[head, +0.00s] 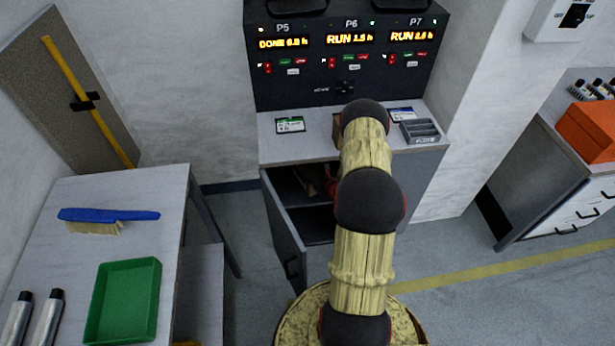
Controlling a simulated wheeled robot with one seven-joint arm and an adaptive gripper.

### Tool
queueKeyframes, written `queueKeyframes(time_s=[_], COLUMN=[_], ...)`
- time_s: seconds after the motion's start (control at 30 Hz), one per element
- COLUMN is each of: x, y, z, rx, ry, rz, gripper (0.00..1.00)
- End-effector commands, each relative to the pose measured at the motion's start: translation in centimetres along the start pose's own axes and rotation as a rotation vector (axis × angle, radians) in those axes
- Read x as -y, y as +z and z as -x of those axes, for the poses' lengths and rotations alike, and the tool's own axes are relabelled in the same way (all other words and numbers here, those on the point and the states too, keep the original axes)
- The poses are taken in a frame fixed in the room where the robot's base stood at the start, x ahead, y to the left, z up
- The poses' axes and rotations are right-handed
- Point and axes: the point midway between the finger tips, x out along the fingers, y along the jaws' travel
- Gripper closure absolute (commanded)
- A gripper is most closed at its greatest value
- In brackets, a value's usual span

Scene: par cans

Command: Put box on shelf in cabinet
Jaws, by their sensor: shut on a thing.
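The cabinet (348,160) stands below the display panel, with its door (284,238) swung open toward me. A dark inner shelf (285,186) shows in the opening. My arm reaches over the cabinet front, and my gripper (329,186) shows only as a small reddish part inside the opening. It is shut on the brown box (309,189), which shows dimly at the upper shelf level. My arm and the shadow hide most of both. I cannot tell whether the box touches the shelf.
The cabinet top holds a green-and-white card (290,125), a grey divided tray (420,131) and a brown object (337,130) partly behind my arm. The left table (60,200) carries a brush (108,215) and a green tray (124,300). An orange bin (588,130) stands at right.

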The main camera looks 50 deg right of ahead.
Motion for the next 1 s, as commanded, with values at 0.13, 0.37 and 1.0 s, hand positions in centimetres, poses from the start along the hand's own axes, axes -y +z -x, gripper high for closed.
queueKeyframes(time_s=[0.13,0.37,1.0], x=[1.2,1.3,1.5], y=[1.1,-1.4,-5.0], z=[-2.8,-4.0,-5.9], rx=[0.004,0.001,0.002], ry=[0.0,0.0,0.0], rz=[0.004,0.0,0.001], gripper=[1.0,1.0,1.0])
